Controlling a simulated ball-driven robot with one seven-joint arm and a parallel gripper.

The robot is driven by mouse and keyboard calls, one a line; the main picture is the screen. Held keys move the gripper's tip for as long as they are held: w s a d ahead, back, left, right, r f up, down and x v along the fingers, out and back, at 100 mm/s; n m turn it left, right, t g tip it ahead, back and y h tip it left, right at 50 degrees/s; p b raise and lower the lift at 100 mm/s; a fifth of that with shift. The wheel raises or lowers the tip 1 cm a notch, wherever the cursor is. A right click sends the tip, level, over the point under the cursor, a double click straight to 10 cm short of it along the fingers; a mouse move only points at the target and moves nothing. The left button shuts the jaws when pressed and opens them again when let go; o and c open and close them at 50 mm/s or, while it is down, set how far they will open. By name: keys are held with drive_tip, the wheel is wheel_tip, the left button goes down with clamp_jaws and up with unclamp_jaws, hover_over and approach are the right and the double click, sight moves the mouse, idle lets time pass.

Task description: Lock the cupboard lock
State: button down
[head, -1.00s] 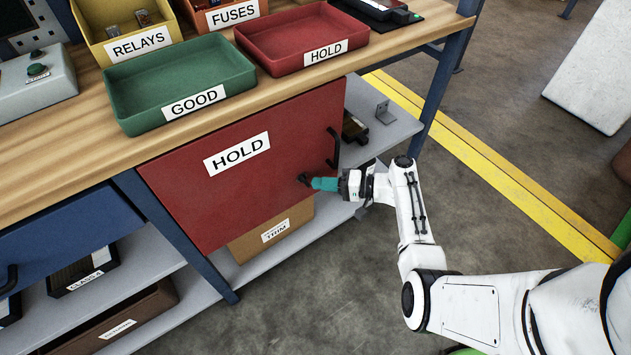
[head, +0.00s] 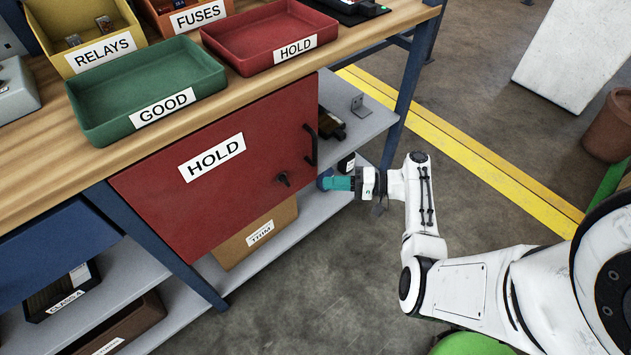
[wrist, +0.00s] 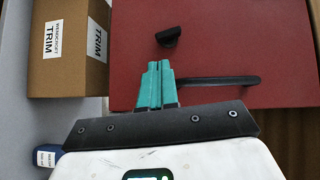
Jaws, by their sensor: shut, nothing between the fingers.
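The red cupboard door (head: 245,190), labelled HOLD, is closed under the bench. Its small black lock knob (head: 283,180) is near the right edge, below the black bar handle (head: 312,145). My gripper (head: 328,183), with teal fingers, is just right of the knob and apart from it. In the wrist view my gripper's fingertips (wrist: 159,66) are together and empty. There the lock knob (wrist: 168,37) lies beyond the fingertips, its wing slightly tilted, and the handle (wrist: 225,80) runs beside and partly behind the fingers.
A cardboard TRIM box (head: 235,250) stands on the lower shelf below the door. A blue object with a white label (wrist: 70,160) is near my gripper in the wrist view. Trays, including the green GOOD tray (head: 90,105), stand on the bench. The floor in front is clear.

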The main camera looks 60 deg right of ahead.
drive_tip(key=shift+v, duration=1.2)
